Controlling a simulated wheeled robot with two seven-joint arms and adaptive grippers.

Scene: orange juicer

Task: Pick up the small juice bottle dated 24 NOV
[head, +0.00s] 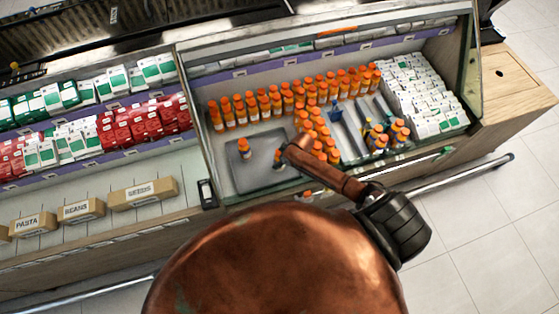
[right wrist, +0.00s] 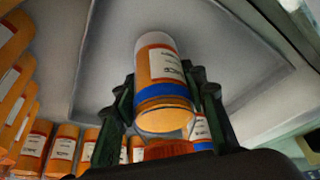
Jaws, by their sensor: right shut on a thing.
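My right gripper (head: 287,158) reaches over the grey tray (head: 262,178) in the head view. In the right wrist view its dark fingers (right wrist: 168,100) are shut on a small orange juice bottle (right wrist: 163,65) with a white label and a blue band. The label's date is too small to read. The held bottle also shows in the head view (head: 280,158), partly covered by the gripper. My left gripper is not in view.
Rows of orange-capped bottles (head: 262,101) stand behind the tray, and more (head: 325,146) stand to its right. White and green cartons (head: 425,92) fill the right side of the display case. The tray's left part is mostly clear.

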